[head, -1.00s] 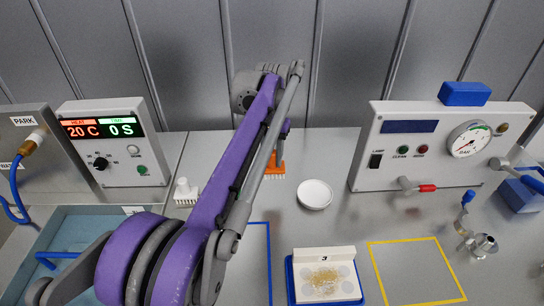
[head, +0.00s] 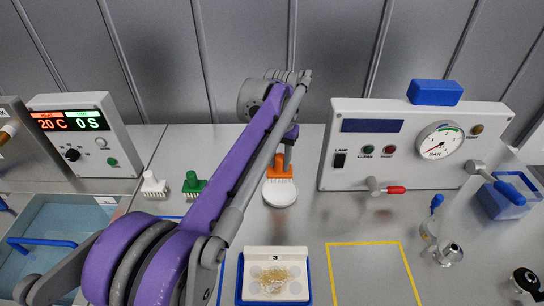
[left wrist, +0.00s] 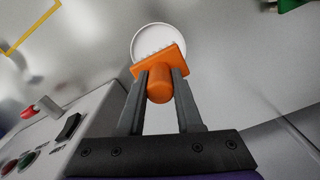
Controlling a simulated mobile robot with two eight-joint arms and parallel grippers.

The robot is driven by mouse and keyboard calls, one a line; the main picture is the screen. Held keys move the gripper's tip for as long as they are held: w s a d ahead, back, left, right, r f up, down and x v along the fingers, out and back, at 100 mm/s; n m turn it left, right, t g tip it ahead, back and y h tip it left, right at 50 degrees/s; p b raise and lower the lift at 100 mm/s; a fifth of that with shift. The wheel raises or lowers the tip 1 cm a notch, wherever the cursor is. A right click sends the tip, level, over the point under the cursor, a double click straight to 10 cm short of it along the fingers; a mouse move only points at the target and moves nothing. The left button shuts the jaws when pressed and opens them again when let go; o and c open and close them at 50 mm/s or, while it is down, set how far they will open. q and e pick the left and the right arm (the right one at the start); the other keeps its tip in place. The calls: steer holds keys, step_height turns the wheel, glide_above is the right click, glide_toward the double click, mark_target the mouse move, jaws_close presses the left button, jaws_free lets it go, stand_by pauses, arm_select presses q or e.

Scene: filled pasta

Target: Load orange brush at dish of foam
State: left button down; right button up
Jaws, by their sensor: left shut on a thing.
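The orange brush (head: 279,171) has an orange block and short pale bristles pointing down. My left gripper (head: 288,153) is shut on its handle from above; the left wrist view shows the orange handle (left wrist: 159,88) between the two fingers. The white round dish (head: 280,194) is directly under the brush in the head view, and the bristles overlap its far part. In the left wrist view the dish (left wrist: 150,31) lies just beyond the brush block. I cannot tell whether the bristles touch it. My right gripper is not in view.
A white brush (head: 154,187) and a green brush (head: 192,186) stand to the left. A numbered block with pasta (head: 276,256) sits on a blue tray in front. A gauge panel (head: 405,150) is at the back right. The yellow-outlined area (head: 372,275) is clear.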

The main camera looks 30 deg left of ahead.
mark_target(280, 179)
arm_select(q)
steer(key=shift+w+d+f, duration=0.1)
steer(key=shift+d+f, duration=0.05)
steer(key=shift+d, duration=0.05)
steer(key=shift+a+f+b, duration=0.1)
steer(key=shift+f+b, duration=0.65)
step_height(280, 179, down, 4)
steer(key=b, duration=0.3)
steer(key=shift+f+b, duration=0.2)
steer(key=shift+b, duration=0.15)
steer(key=shift+f, duration=0.45)
stand_by(1.7)
step_height(280, 179, up, 7)
steer(key=p, duration=0.5)
steer(key=shift+p, duration=0.35)
steer(key=shift+f, duration=0.1)
stand_by(0.5)
